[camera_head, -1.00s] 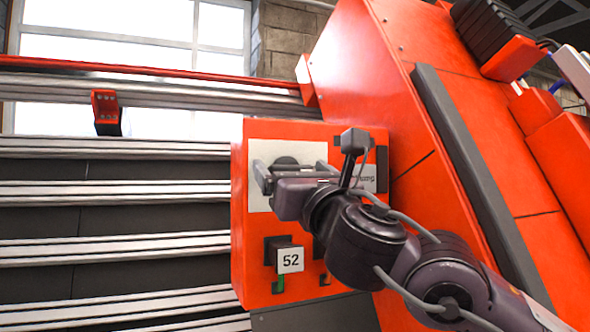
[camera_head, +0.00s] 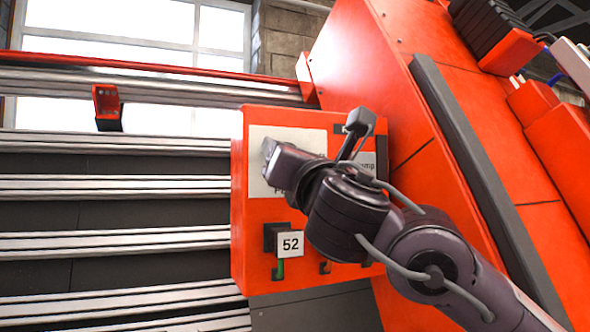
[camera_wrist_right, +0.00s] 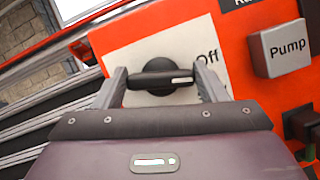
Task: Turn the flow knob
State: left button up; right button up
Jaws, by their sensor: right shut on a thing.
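The flow knob (camera_wrist_right: 160,76) is a black rotary knob with a white pointer line, on a white plate (camera_wrist_right: 125,45) of the orange control box (camera_head: 240,215). In the right wrist view its pointer lies level, pointing right, just below the word "Off". My right gripper (camera_wrist_right: 162,82) is shut on the knob, one finger on each side of its handle. In the head view the right gripper (camera_head: 268,158) is turned and hides the knob. My left gripper is not in view.
A "Pump" label plate (camera_wrist_right: 286,48) is right of the knob. Silver rails (camera_head: 115,189) run left of the box. A sloped orange housing (camera_head: 385,80) stands behind at right.

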jog(key=shift+m+g+h+b, duration=0.5)
jog(key=shift+m+h, duration=0.55)
jog(key=shift+m, duration=1.85)
jog(key=shift+m+g+h+b, duration=0.35)
jog(key=shift+m+g+h, duration=0.5)
jog(key=shift+m, duration=2.05)
jog(key=shift+m+g+h+b, duration=0.45)
jog(key=shift+m+h, duration=0.75)
jog(key=shift+m, duration=1.7)
jog(key=o, duration=1)
jog(key=shift+w+a, duration=0.1)
